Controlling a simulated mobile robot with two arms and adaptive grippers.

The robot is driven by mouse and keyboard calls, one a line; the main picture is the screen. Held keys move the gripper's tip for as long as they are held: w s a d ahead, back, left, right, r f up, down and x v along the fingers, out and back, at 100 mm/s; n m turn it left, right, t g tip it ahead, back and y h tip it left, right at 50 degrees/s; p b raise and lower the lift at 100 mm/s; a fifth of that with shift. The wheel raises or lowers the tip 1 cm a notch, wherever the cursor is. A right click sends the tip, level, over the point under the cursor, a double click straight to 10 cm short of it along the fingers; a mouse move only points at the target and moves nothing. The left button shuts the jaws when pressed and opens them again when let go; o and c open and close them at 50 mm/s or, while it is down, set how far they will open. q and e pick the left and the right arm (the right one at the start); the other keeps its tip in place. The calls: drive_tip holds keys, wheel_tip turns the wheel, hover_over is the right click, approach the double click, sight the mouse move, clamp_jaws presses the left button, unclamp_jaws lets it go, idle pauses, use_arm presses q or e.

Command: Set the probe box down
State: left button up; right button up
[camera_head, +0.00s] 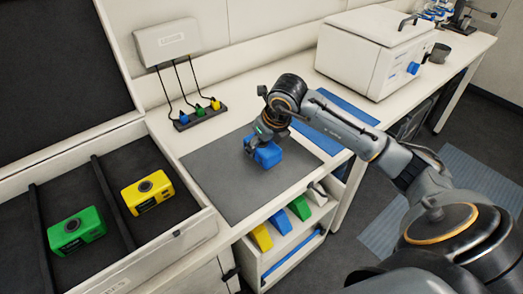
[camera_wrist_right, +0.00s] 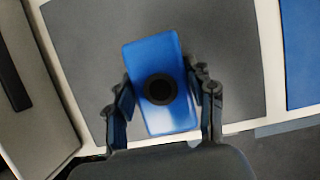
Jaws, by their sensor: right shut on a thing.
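The probe box is a blue box with a round black knob or lens on top. It shows in the head view (camera_head: 267,155) over the right part of the grey mat (camera_head: 225,190), and in the right wrist view (camera_wrist_right: 150,60). My right gripper (camera_head: 256,146) is shut on the blue box, with one finger on each side of it in the wrist view (camera_wrist_right: 160,100). I cannot tell whether the box touches the mat. My left gripper is not in view.
A green box (camera_head: 76,230) and a yellow box (camera_head: 148,193) lie in the divided tray at left. A socket strip (camera_head: 198,116) with coloured plugs lies behind the mat. A white lidded machine (camera_head: 370,52) stands at the back right. The mat's left part is clear.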

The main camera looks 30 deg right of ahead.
sight(262, 152)
drive_tip(key=f, duration=0.1)
drive_tip(key=f+p, duration=0.1)
drive_tip(key=f, duration=0.1)
drive_tip(key=shift+w+d+f+p, duration=0.1)
drive_tip(key=shift+w+d+p, duration=0.1)
drive_tip(key=shift+p, duration=0.1)
drive_tip(key=shift+f, duration=0.2)
drive_tip(key=o, duration=1.1)
drive_tip(key=shift+f, duration=0.2)
drive_tip(key=o, duration=0.5)
drive_tip(key=shift+c, duration=0.2)
drive_tip(key=shift+r, duration=0.1)
